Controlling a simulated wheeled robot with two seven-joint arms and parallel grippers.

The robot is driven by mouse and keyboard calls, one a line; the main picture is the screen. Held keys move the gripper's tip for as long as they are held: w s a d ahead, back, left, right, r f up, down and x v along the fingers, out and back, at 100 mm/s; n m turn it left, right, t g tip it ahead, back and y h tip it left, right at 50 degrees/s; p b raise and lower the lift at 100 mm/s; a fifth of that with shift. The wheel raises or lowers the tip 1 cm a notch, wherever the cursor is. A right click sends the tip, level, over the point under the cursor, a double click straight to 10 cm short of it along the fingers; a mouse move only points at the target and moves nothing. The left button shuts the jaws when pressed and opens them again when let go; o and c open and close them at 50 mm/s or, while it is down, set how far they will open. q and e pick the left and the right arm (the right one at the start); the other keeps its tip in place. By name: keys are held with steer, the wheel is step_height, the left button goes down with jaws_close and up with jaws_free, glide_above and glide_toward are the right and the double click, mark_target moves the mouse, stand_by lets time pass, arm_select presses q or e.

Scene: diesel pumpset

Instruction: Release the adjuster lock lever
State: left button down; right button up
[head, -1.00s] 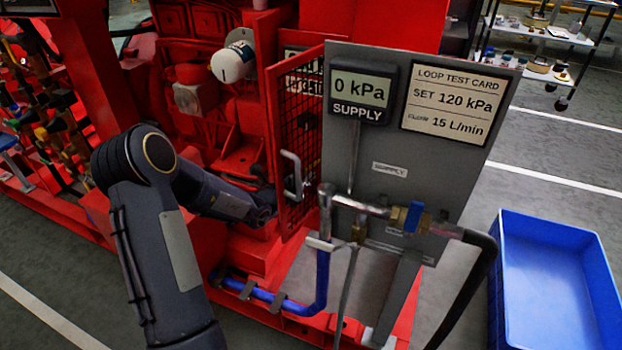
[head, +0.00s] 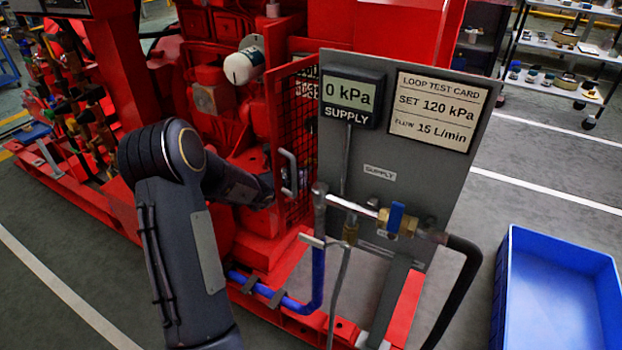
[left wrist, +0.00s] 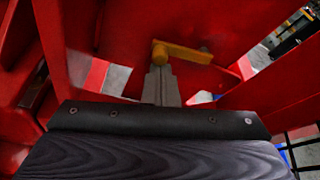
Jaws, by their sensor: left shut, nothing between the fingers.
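A yellow lever (left wrist: 186,53), which looks like the adjuster lock lever, lies roughly level in the left wrist view, with its rounded hub at the left end. My left gripper (left wrist: 160,72) is shut and empty, its grey fingertips just below the hub. I cannot tell whether they touch it. In the head view my left arm reaches in behind the red mesh door (head: 294,140), and the fingertips and the lever are hidden there. My right gripper is not in view.
Red engine panels close in around the gripper. A grey panel (head: 370,240) with a 0 kPa display (head: 349,97), a blue-handled valve (head: 396,219) and hoses stands right of the door. A blue bin (head: 510,290) is on the floor at the right.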

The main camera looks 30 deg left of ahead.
arm_select(q)
steer(key=shift+a+r, duration=0.1)
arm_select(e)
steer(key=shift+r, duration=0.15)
arm_select(q)
steer(key=shift+a+r+p, duration=0.25)
steer(key=shift+a+p, duration=0.35)
steer(key=shift+p, duration=0.25)
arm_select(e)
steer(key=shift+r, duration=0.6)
arm_select(q)
steer(key=shift+a+r, duration=0.1)
